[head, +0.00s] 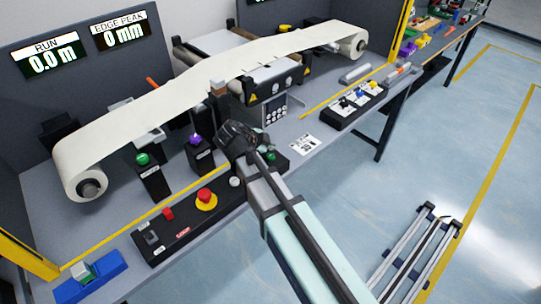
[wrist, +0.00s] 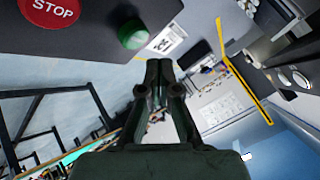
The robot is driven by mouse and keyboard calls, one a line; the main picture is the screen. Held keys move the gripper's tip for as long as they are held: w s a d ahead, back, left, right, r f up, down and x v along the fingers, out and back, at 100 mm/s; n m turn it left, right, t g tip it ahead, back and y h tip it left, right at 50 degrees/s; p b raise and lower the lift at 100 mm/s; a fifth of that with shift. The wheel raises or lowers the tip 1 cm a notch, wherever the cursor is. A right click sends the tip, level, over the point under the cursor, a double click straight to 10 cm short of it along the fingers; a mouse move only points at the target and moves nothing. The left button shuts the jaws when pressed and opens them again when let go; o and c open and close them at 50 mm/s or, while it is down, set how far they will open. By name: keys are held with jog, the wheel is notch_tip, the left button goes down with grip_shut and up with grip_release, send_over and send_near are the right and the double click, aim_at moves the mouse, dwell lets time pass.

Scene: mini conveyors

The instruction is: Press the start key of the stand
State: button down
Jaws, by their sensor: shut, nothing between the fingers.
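The stand's long black control panel (head: 180,241) lies along the front edge of the bench. A green button (head: 271,156) sits at its right end, partly behind my arm in the head view. The green button (wrist: 133,35) shows clearly in the wrist view, up and left of my fingertips, with no contact visible. A red STOP button (wrist: 50,10) is cut off at the upper left there. My gripper (head: 229,133) is shut and empty over the bench in the head view; its closed fingers (wrist: 159,66) point up the wrist picture. No label on the green button is readable.
A red mushroom button (head: 206,195) on yellow and a white button (head: 235,182) share the panel. Posts carry a green knob (head: 143,158) and a purple knob (head: 195,138). The white web (head: 130,120) runs behind. The RUN display (head: 47,55) reads 0.0 m.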

aim_at(270, 157)
jog(key=shift+r+p, duration=0.35)
jog(key=shift+r, duration=1.5)
